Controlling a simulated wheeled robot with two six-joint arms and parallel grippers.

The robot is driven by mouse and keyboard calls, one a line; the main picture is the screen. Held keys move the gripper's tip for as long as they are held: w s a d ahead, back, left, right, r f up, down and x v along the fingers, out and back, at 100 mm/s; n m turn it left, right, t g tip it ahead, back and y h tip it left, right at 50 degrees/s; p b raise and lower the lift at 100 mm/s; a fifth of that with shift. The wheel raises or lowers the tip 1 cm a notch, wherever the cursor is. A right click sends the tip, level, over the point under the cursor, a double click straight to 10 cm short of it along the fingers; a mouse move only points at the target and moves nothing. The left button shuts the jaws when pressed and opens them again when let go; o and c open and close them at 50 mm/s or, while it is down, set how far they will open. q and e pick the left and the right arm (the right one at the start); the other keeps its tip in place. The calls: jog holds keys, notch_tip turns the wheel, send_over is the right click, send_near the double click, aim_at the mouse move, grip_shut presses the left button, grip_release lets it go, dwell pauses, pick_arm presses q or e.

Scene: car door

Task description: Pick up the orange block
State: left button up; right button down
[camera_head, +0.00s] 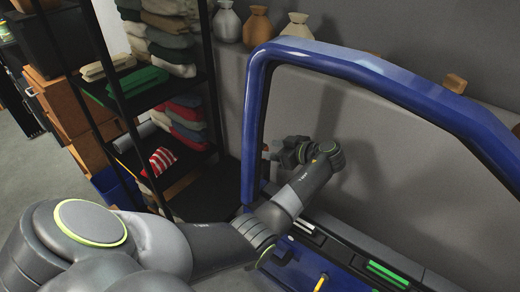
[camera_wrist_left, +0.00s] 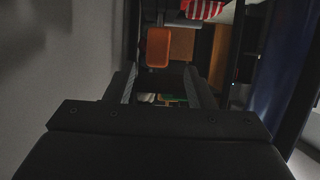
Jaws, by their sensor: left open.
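An orange block (camera_wrist_left: 158,47) shows in the left wrist view, ahead of my left gripper (camera_wrist_left: 160,88) and a little beyond its fingertips. The two fingers are spread apart with nothing held between them. In the head view my left gripper (camera_head: 275,154) is inside the blue door frame's window opening, pointing left. A small orange-brown bit beside the fingertips may be the block, but it is too small to tell. My right gripper is not in view.
The blue car door frame (camera_head: 252,120) surrounds my left forearm. A dark shelf (camera_head: 150,86) with folded clothes and a red-striped cloth (camera_head: 161,161) stands at left. Vases (camera_head: 257,27) stand on the grey ledge. A small brown block (camera_head: 455,83) shows behind the frame's top right.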

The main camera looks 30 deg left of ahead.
aim_at(267, 148)
pick_arm(q)
jog(key=p+x, duration=0.1)
jog(key=x, duration=0.3)
jog(key=shift+w+a+f, duration=0.1)
jog(key=shift+w+a, duration=0.1)
grip_shut()
